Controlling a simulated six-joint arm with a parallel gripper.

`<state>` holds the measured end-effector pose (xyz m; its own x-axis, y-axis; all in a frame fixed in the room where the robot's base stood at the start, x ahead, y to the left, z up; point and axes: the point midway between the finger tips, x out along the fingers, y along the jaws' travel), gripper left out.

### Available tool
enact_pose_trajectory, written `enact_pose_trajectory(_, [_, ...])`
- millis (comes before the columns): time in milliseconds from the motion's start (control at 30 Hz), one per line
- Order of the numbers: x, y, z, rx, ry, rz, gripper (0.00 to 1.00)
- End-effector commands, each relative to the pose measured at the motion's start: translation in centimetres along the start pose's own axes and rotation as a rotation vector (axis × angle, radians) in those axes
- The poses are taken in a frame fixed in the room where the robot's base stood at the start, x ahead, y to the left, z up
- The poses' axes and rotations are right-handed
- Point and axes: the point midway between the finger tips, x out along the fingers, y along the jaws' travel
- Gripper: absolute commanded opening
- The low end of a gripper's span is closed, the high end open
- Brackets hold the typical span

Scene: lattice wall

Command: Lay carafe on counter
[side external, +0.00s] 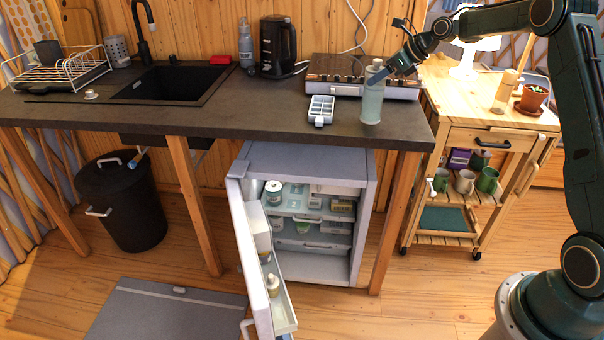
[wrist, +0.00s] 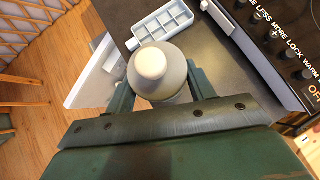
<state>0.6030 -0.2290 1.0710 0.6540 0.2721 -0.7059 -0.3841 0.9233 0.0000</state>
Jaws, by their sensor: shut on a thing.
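The carafe (side external: 372,98) is a pale, translucent bottle with a light cap. It stands upright at the right end of the dark counter (side external: 235,119), close to the front edge; its base looks to be at the counter surface, though I cannot tell if it bears its weight. My gripper (side external: 388,74) reaches in from the right and is shut on the upper part of the carafe. In the wrist view, the carafe (wrist: 158,68) sits between the two fingers of my gripper (wrist: 160,85), its round white cap facing the camera.
A white ice tray (side external: 320,110) lies left of the carafe. A cooktop (side external: 345,88) is behind it, with a black kettle (side external: 277,47) further left. An open small fridge (side external: 262,255) stands below. Counter between the sink (side external: 172,84) and ice tray is clear.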

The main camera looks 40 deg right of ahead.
Motion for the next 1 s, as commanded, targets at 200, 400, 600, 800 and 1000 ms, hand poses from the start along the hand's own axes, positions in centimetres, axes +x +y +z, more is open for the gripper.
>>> enact_pose_trajectory(200, [1.3,0.0,-1.3,0.000,-0.001,-0.001,0.10])
enact_pose_trajectory(400, [1.4,0.0,-1.3,-0.001,-0.001,-0.001,0.10])
enact_pose_trajectory(600, [1.5,0.0,-1.5,0.000,-0.001,-0.001,0.10])
enact_pose_trajectory(800, [1.6,0.0,-1.6,0.001,0.001,0.000,0.76])
enact_pose_trajectory(1000, [1.6,0.0,-1.6,0.001,0.001,0.000,0.76])
